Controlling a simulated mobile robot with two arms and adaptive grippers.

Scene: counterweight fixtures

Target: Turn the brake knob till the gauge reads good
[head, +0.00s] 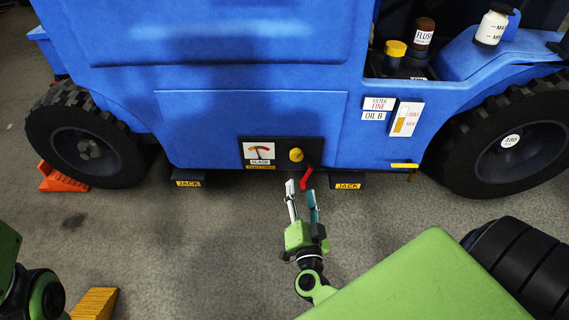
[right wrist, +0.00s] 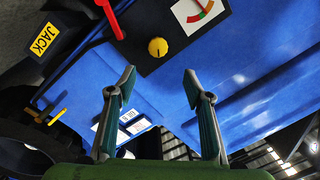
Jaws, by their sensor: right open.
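The yellow brake knob (head: 296,155) sits on a black panel (head: 313,145) low on the blue vehicle's side. It also shows in the right wrist view (right wrist: 158,47), just beyond the fingertips. The gauge (head: 259,151) is left of the knob, with a coloured arc and a needle; the word under it looks like "SLACK". In the right wrist view the gauge (right wrist: 200,12) is cut off at the top. My right gripper (head: 301,190) is open and empty, below the knob and apart from it; its fingers also show in the right wrist view (right wrist: 160,75). My left gripper is out of view.
A red lever (head: 306,178) hangs just below the knob, close to my right fingertips. Two jack points (head: 188,183) (head: 348,186) flank the panel. A yellow handle (head: 404,165) is to the right. Wheels (head: 85,140) (head: 508,140) stand on both sides. An orange chock (head: 60,180) is at left.

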